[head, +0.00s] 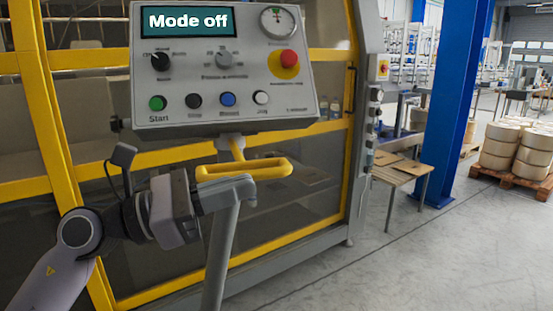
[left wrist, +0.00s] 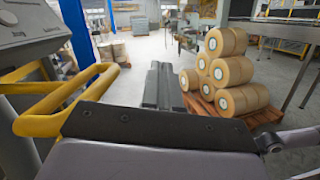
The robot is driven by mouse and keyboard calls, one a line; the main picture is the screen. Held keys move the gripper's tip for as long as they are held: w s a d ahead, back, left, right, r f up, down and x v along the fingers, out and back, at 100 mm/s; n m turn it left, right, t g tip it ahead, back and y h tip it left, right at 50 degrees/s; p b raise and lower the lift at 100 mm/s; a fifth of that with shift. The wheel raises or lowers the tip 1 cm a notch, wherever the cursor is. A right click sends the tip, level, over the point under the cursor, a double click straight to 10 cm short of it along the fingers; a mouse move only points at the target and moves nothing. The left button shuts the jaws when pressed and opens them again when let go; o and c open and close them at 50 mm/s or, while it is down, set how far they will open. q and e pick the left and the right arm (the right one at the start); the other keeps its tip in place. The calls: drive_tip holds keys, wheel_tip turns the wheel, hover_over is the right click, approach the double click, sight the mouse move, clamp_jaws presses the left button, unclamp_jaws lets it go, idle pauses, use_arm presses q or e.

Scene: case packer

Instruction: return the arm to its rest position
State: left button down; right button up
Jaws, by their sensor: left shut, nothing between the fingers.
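My left arm comes in from the lower left in the head view. My left gripper (head: 228,194) is shut and empty, just below the yellow handle loop (head: 245,169) under the control panel (head: 225,80). I cannot tell whether it touches the handle or the grey post (head: 222,260). In the left wrist view the shut fingers (left wrist: 164,82) point away over open floor, and the yellow handle (left wrist: 62,98) is close on the left. The panel's display reads "Mode off". My right gripper is in neither view.
The yellow-framed machine (head: 290,235) with clear panels stands behind the panel. A small wooden table (head: 402,168) and a blue column (head: 455,100) stand to the right. Rolls on a pallet (left wrist: 230,72) show in the left wrist view. The floor at right (head: 440,260) is clear.

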use_arm(q)
drive_tip(key=a+f+m+t+y+p, duration=0.1)
drive_tip(key=a+f+m+t+y, duration=0.3)
drive_tip(key=f+m, duration=0.55)
drive_tip(key=a+f+m+t+y+p, duration=0.2)
drive_tip(key=a+f+m+t+y, duration=0.15)
drive_tip(key=m, duration=1.05)
drive_tip(key=a+f+m+t+y+p, duration=0.1)
drive_tip(key=a+f+m+t+y, duration=0.3)
drive_tip(key=f+m, duration=0.55)
drive_tip(key=s+a+f+n+g+y+p, duration=0.2)
drive_tip(key=s+f+n+g+y, duration=0.3)
drive_tip(key=s+f+n, duration=0.6)
drive_tip(key=s+a+f+g, duration=0.1)
drive_tip(key=s+f+g, duration=0.1)
drive_tip(key=s+f, duration=0.5)
drive_tip(key=shift+f+n, duration=0.25)
drive_tip(key=shift+n, duration=0.05)
